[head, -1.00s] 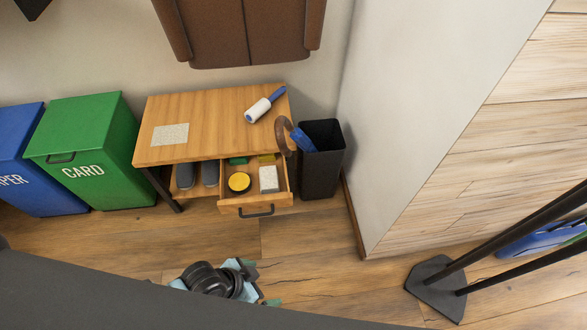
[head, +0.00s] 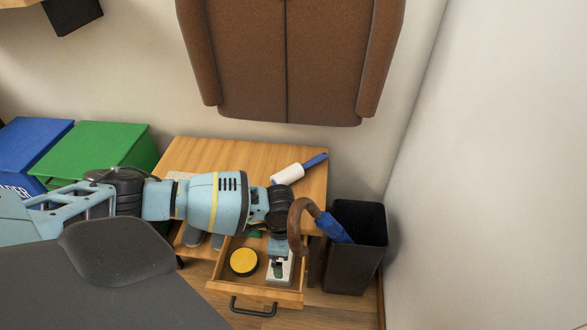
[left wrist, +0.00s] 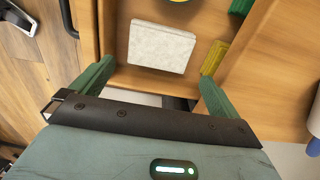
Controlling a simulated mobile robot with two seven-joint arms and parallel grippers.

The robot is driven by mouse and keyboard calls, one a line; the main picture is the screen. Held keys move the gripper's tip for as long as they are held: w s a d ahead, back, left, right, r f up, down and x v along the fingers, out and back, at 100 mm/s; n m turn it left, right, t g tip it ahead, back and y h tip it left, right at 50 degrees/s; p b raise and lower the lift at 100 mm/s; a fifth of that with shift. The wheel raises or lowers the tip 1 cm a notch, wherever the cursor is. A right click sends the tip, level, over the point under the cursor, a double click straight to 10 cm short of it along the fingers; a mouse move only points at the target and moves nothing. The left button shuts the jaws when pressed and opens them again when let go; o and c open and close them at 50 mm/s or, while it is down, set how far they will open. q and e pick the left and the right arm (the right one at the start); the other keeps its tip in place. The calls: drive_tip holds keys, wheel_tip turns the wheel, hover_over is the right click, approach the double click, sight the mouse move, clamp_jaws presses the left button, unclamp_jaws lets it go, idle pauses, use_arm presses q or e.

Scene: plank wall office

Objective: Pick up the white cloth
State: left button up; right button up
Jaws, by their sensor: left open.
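The white cloth (left wrist: 160,47) is a small, flat, pale speckled square lying in the open drawer (head: 262,292). It also shows in the head view (head: 288,270), partly covered by my left gripper (head: 279,262). In the left wrist view my left gripper (left wrist: 155,85) is open and empty, with its green fingers spread wider than the cloth. The cloth lies just beyond the fingertips, between their lines; I cannot tell the height gap. My right gripper is not in view.
A yellow-topped black tin (head: 243,261) lies left of the cloth in the drawer. A yellow block (left wrist: 214,58) and a green block (left wrist: 241,6) lie near it. A lint roller (head: 290,173) rests on the desk (head: 215,153). A black bin (head: 352,265) holds a curved-handled umbrella (head: 331,226).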

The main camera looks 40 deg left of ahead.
use_arm(q)
drive_tip(key=shift+s+f, duration=0.15)
drive_tip(key=shift+f+b, duration=0.5)
drive_tip(key=shift+f, duration=0.65)
wheel_tip(320, 180, down, 5)
drive_tip(key=shift+s+a+f+b, duration=0.1)
drive_tip(key=shift+a+b, duration=0.05)
drive_tip(key=shift+b, duration=1.05)
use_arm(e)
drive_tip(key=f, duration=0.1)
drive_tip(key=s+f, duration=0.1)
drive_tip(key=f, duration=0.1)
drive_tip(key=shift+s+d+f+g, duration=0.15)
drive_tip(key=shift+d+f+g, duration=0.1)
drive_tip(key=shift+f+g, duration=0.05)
use_arm(q)
drive_tip(key=c, duration=0.7)
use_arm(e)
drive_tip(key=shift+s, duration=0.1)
